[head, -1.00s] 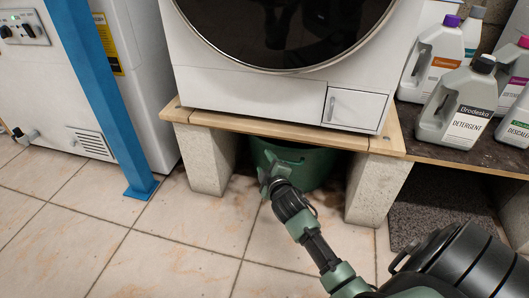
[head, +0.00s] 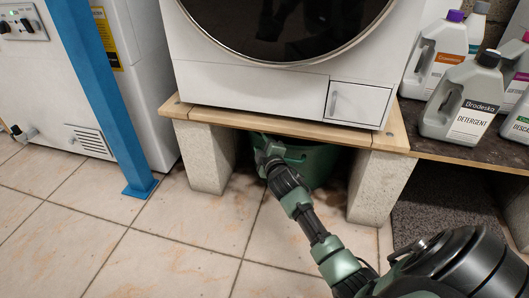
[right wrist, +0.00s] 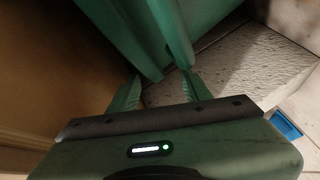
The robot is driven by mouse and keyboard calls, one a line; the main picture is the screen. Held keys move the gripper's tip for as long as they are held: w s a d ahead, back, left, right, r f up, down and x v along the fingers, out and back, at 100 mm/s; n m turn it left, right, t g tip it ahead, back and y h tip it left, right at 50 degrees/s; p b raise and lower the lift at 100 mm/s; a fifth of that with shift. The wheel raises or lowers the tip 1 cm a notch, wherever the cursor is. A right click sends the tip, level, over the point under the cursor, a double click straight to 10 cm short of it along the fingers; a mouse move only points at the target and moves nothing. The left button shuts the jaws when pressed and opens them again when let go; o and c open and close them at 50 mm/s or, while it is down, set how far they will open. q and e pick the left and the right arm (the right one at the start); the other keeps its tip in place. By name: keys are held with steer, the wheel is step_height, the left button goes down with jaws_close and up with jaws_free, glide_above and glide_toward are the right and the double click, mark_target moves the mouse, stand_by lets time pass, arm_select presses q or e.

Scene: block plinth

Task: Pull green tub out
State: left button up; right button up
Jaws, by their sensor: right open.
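The green tub (head: 318,165) stands on the floor in the gap under the wooden board of the plinth, between two pale blocks. Its top is in shadow close under the board. My right gripper (head: 267,150) reaches into the gap at the tub's front left side. In the right wrist view, the tub's green wall and rim (right wrist: 130,32) fill the top middle. The open fingers of my right gripper (right wrist: 160,88) point at the rim, one on each side of its near edge. I cannot tell whether they touch it. My left gripper is not in view.
The wooden board (head: 290,130) carries a white washing machine (head: 250,85). Pale blocks stand left (head: 207,158) and right (head: 377,185) of the gap. A blue post (head: 105,100) stands at left. Detergent bottles (head: 462,100) stand on a dark shelf at right. The tiled floor in front is clear.

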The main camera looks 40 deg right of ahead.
mark_target(259, 137)
steer(key=shift+b+x, duration=0.9)
steer(key=shift+x, duration=1.05)
steer(key=shift+s, duration=0.1)
